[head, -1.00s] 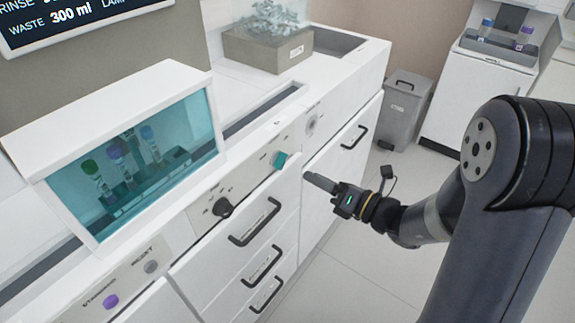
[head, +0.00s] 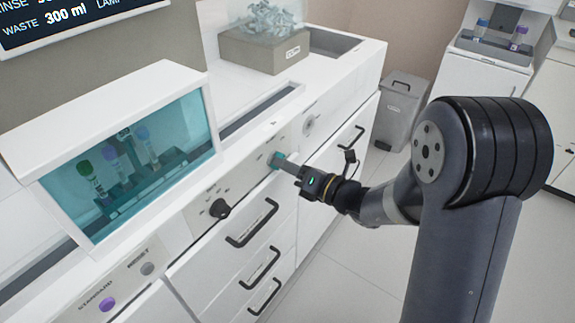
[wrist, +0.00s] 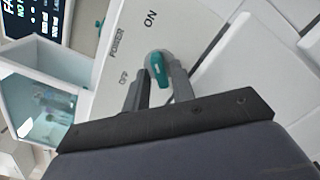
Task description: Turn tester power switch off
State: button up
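The tester power switch is a teal rotary knob (wrist: 158,70) on a white panel, with POWER, ON and OFF printed around it in the wrist view. In the head view the knob (head: 276,158) shows just past my fingertips. My gripper (head: 284,165) has reached the panel there. In the wrist view its two grey fingers (wrist: 157,88) stand apart, one on each side of the knob. I cannot see for sure whether they touch it. The knob's lower part lies between the fingers, and which label it points to is unclear.
A black knob (head: 219,208) sits lower left on the same front, above drawers with black handles (head: 252,224). A glass-fronted cabinet (head: 150,150) with tubes stands at left. Purple (head: 108,304) and grey buttons are at lower left. Open floor lies right of the counter.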

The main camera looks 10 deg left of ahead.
grip_shut()
jog(key=shift+f+n+b, duration=0.1)
jog(key=shift+n+b, duration=0.3)
jog(key=n+b, duration=1.7)
jog(key=b, duration=0.2)
dwell(0.5)
jog(key=shift+o, duration=1.3)
grip_release()
